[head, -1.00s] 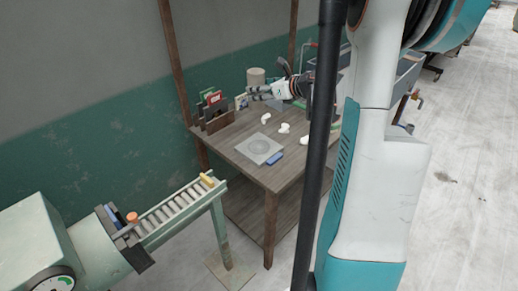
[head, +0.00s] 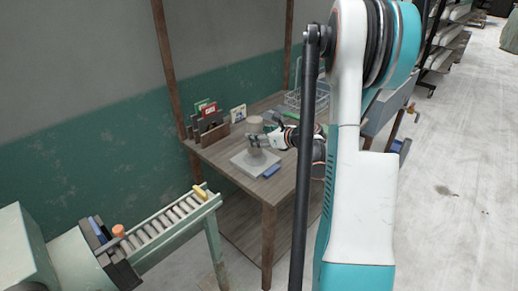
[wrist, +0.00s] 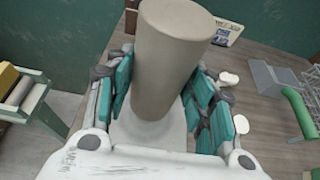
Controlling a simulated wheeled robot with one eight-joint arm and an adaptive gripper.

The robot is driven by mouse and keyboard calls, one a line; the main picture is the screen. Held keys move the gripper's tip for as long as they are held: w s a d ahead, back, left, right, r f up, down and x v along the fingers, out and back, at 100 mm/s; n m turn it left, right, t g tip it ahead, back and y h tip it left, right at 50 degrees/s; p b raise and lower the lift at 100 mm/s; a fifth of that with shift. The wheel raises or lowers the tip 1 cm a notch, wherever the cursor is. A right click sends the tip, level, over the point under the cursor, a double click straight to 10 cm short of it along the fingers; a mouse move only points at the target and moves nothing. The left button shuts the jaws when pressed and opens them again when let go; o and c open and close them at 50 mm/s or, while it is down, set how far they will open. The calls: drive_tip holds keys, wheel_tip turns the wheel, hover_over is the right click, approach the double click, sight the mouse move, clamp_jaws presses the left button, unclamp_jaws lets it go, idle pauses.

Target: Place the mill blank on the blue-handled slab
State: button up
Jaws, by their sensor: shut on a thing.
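The mill blank (head: 256,124) is a plain grey-tan cylinder, upright between my gripper's fingers. My gripper (head: 259,141) is shut on its sides, reaching in from the right. In the wrist view the blank (wrist: 165,65) stands tall between the teal finger pads. The pale grey slab (head: 240,163) lies flat on the wooden table, its blue handle (head: 271,171) toward the front right. The blank is over the slab, its lower end close to the slab's top. I cannot tell whether they touch. The slab's middle is hidden by the blank and gripper.
A wire basket (head: 308,98) is at the back. White pieces (wrist: 241,124) lie right of the blank in the wrist view. A roller conveyor (head: 170,228) stands front left.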

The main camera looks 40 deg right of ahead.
sight(259, 153)
wheel_tip(259, 153, down, 4)
drive_tip(key=shift+f+b, duration=0.1)
drive_tip(key=shift+b, duration=0.8)
drive_tip(key=o, duration=1.5)
drive_tip(key=p+v, duration=0.3)
drive_tip(key=v, duration=0.9)
drive_tip(key=shift+a+p, duration=0.1)
drive_tip(key=shift+p, duration=0.25)
